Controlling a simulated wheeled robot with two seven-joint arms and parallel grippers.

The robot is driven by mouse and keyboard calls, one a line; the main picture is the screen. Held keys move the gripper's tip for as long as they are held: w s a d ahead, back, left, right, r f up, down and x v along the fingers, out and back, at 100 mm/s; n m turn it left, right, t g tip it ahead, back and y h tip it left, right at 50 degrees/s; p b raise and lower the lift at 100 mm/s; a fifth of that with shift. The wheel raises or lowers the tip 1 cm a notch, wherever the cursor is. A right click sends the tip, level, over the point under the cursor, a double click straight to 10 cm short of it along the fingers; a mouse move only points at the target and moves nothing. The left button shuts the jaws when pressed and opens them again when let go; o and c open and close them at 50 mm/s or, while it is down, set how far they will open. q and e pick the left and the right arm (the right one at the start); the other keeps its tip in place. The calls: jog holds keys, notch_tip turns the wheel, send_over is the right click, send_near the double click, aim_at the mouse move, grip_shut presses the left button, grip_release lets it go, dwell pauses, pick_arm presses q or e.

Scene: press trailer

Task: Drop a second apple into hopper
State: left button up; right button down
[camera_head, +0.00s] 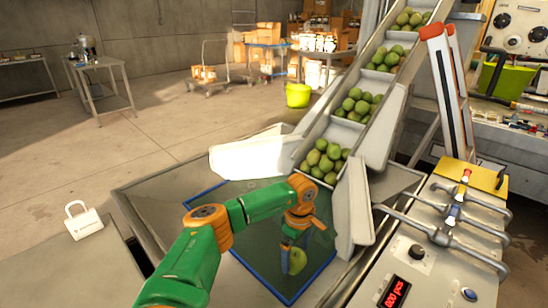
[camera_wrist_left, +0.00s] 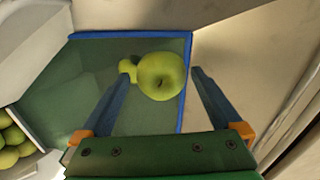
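The hopper (camera_head: 228,205) is a wide bin with a blue rim and dark green see-through inside; its blue edge also shows in the wrist view (camera_wrist_left: 110,35). My left gripper (camera_head: 290,247) points down over the hopper's right part. In the left wrist view its two fingers (camera_wrist_left: 162,72) stand apart and open. A second, smaller-looking apple (camera_wrist_left: 128,66) lies farther down, partly hidden. My right gripper is not in view.
A sloped conveyor (camera_head: 370,135) carrying green apples (camera_head: 322,160) rises at the hopper's back right. A control panel (camera_head: 420,255) with levers and a red display stands at the right. A white padlock-shaped tag (camera_head: 83,222) is at left. A lime bucket (camera_head: 298,94) stands behind.

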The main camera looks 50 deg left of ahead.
pick_arm(q)
jog(key=shift+w+r, duration=0.1)
jog(key=shift+r, duration=0.2)
notch_tip(320, 180, up, 6)
jog(key=shift+r, duration=0.2)
